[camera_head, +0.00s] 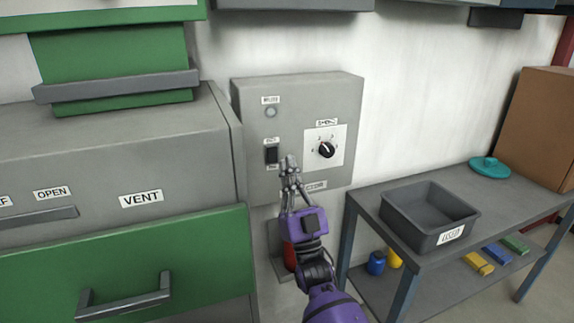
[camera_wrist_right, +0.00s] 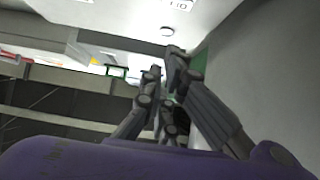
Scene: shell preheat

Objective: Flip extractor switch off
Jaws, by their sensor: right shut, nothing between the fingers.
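The black rocker switch (camera_head: 271,155) sits on the left part of a grey control box (camera_head: 300,90) on the wall, with small labels above and below it. I take it for the extractor switch, but its label is too small to read. My right gripper (camera_head: 289,163) is in front of the box, just right of the switch, with its fingers shut and nothing between them. I cannot tell whether it touches the box. In the right wrist view the fingers (camera_wrist_right: 165,62) point up the picture, and the switch does not clearly show. My left gripper is not in view.
A black dial (camera_head: 326,150) on a white plate is close to the right of my gripper. A round button (camera_head: 270,113) is above the switch. A grey cabinet with a green drawer (camera_head: 130,260) stands left. A table with a grey bin (camera_head: 430,212) stands right.

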